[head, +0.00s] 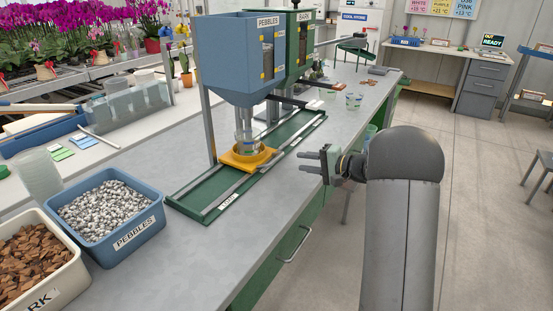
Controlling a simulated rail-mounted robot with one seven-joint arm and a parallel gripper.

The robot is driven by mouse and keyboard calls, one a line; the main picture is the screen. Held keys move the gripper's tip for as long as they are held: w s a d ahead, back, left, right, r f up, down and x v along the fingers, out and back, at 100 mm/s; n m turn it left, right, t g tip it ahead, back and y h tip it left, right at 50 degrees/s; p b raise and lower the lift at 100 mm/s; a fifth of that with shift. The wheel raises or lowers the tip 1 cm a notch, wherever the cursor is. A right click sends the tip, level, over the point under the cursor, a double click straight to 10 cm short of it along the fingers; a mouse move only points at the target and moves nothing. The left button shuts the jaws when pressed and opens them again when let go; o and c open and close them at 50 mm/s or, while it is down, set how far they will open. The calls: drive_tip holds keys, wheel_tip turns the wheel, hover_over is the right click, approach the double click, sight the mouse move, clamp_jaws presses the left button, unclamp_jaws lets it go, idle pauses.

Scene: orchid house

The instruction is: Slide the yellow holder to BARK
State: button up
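The yellow holder (236,161) sits on the green track (193,191), below the blue PEBBLES hopper (232,60). A clear cup (247,147) stands in the holder, under the hopper's spout. The green BARK hopper (304,35) stands farther back along the same track; the blue hopper partly hides it. My gripper (305,161) is to the right of the holder, over the bench's right edge. Its two dark fingers point left toward the holder and are apart, with nothing seen between them. It does not touch the holder.
A blue bin of pebbles (125,233) and a white bin of bark (77,276) stand at the front left. A grey post (208,125) rises left of the holder. The bench top right of the track is clear.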

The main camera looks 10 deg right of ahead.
sight(278, 159)
drive_tip(key=p+x, duration=0.1)
drive_tip(key=x, duration=0.9)
drive_tip(key=shift+w+a, duration=0.3)
clamp_jaws()
